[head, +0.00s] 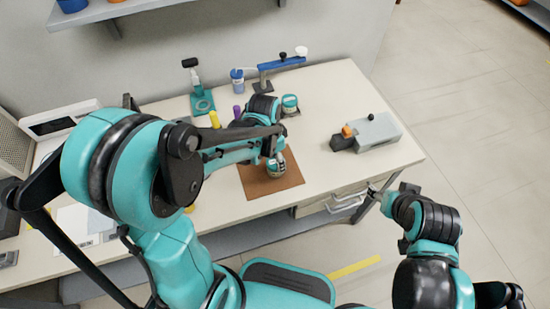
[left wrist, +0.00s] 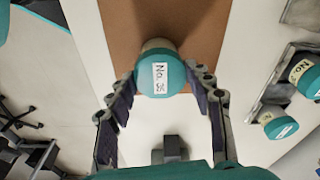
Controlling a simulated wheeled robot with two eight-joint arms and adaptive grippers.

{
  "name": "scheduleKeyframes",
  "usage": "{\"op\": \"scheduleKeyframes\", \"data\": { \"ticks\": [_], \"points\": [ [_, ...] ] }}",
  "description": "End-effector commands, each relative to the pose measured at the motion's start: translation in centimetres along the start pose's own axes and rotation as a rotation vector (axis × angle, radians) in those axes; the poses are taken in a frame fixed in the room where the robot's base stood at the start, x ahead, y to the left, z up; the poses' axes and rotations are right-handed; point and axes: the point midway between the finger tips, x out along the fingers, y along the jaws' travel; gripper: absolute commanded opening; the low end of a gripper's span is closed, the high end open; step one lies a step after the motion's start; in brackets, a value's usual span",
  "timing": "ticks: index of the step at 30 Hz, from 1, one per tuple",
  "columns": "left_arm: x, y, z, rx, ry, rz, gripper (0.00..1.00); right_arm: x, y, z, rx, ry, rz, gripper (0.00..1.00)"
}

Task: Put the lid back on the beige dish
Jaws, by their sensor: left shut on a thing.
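A round teal lid (left wrist: 161,78) with a white "No." label is between the fingers of my left gripper (left wrist: 160,88), which is shut on it. The beige dish (left wrist: 157,45) shows just past the lid's edge in the left wrist view. I cannot tell whether the lid is fully seated on it. In the head view the lid (head: 276,163) is over the brown mat (head: 262,191), and my left arm partly hides it. My right gripper (head: 374,191) is near the table's front edge, too small to read.
Teal-lidded dishes (left wrist: 305,78) stand in a grey tray at the right of the left wrist view. A grey device (head: 372,134) stands at the table's right. A blue-armed stand (head: 280,64) and a teal stand (head: 201,102) are at the back. The table between mat and grey device is clear.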

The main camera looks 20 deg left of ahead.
Motion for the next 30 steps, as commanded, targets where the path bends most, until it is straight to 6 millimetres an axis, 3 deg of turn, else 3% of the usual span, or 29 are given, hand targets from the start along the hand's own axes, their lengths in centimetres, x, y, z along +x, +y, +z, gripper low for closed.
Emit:
{"op": "scheduleKeyframes", "data": {
  "ticks": [17, 18, 20, 30],
  "points": [
    [0.75, 0.00, 0.08, 0.000, 0.000, 0.000, 0.23, 0.54, 0.00, 0.39, 0.000, 0.000, 0.000, 0.53],
    [0.69, 0.00, 0.08, 0.000, 0.000, 0.000, 0.62, 0.50, 0.00, 0.36, 0.000, 0.000, 0.000, 0.53],
    [0.68, 0.00, 0.08, 0.000, 0.000, 0.000, 0.76, 0.48, 0.00, 0.35, 0.000, 0.000, 0.000, 0.53],
    [0.49, 0.00, 0.08, 0.000, 0.000, 0.000, 0.76, 0.48, 0.00, 0.35, 0.000, 0.000, 0.000, 0.53]
  ]
}}
